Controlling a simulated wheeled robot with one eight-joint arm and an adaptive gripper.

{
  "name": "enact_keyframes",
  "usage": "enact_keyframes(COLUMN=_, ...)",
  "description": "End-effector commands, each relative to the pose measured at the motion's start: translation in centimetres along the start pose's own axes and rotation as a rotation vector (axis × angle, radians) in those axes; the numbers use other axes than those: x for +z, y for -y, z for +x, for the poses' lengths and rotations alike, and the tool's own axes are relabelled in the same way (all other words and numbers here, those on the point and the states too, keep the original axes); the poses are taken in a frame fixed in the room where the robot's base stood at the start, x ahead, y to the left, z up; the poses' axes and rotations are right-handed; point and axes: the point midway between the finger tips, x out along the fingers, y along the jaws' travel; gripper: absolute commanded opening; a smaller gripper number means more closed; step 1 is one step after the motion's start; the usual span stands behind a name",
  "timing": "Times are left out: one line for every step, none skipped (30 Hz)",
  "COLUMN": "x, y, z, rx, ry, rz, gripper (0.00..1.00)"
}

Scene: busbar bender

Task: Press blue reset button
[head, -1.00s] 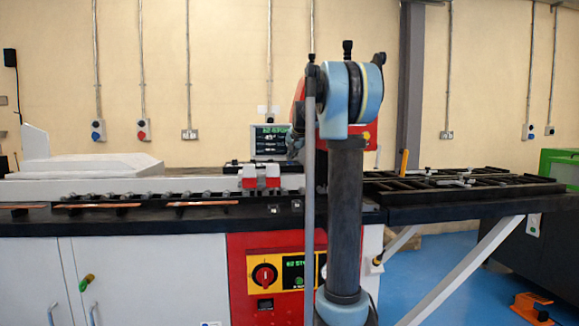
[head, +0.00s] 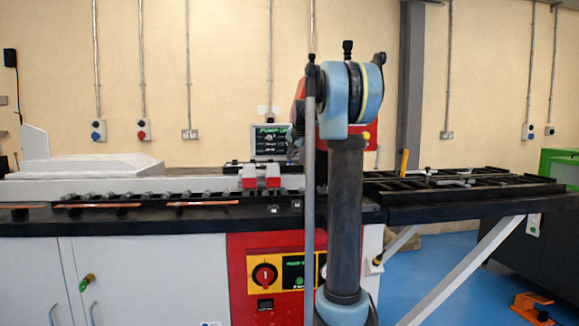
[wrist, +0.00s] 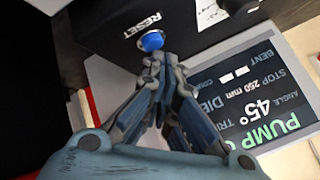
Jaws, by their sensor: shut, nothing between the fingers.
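The blue reset button (wrist: 152,41) shows in the wrist view on a black box (wrist: 160,15), beside the white word RESET. My gripper (wrist: 158,66) is shut and empty, with its fingertips right at the lower edge of the button. I cannot tell whether the tips touch it. In the head view my arm hides the button and the gripper.
A display screen (wrist: 250,98) lies close beside my gripper, showing green PUMP text and 45°; its monitor (head: 268,140) stands behind the bench. The red panel has a rotary knob (head: 264,275). Copper bars (head: 200,204) lie on the bench.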

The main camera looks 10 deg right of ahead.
Motion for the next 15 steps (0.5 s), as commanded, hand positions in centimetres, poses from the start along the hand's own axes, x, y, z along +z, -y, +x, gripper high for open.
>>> enact_keyframes(x=-0.11, y=0.14, z=-0.18, rx=0.0, ry=0.0, rz=0.0, gripper=0.0)
enact_keyframes(x=-0.18, y=0.21, z=-0.27, rx=0.0, ry=0.0, rz=0.0, gripper=0.0)
enact_keyframes(x=-0.26, y=0.3, z=-0.39, rx=0.0, ry=0.0, rz=0.0, gripper=0.0)
enact_keyframes(x=-0.31, y=0.35, z=-0.46, rx=0.0, ry=0.0, rz=0.0, gripper=0.0)
enact_keyframes(x=-0.35, y=0.39, z=-0.52, rx=0.0, ry=0.0, rz=0.0, gripper=0.0)
enact_keyframes(x=-0.38, y=0.42, z=-0.56, rx=0.0, ry=0.0, rz=0.0, gripper=0.0)
enact_keyframes(x=-0.39, y=0.44, z=-0.57, rx=0.0, ry=0.0, rz=0.0, gripper=0.0)
enact_keyframes(x=-0.39, y=0.44, z=-0.58, rx=0.0, ry=0.0, rz=0.0, gripper=0.0)
enact_keyframes(x=-0.39, y=0.43, z=-0.57, rx=0.0, ry=0.0, rz=0.0, gripper=0.0)
enact_keyframes(x=-0.39, y=0.43, z=-0.57, rx=0.0, ry=0.0, rz=0.0, gripper=0.0)
enact_keyframes(x=-0.39, y=0.43, z=-0.57, rx=0.0, ry=0.0, rz=0.0, gripper=0.0)
enact_keyframes(x=-0.39, y=0.43, z=-0.57, rx=0.0, ry=0.0, rz=0.0, gripper=0.0)
enact_keyframes(x=-0.39, y=0.43, z=-0.57, rx=0.0, ry=0.0, rz=0.0, gripper=0.0)
enact_keyframes(x=-0.39, y=0.43, z=-0.58, rx=0.0, ry=0.0, rz=0.0, gripper=0.0)
enact_keyframes(x=-0.43, y=0.47, z=-0.63, rx=0.0, ry=0.0, rz=0.0, gripper=0.0)
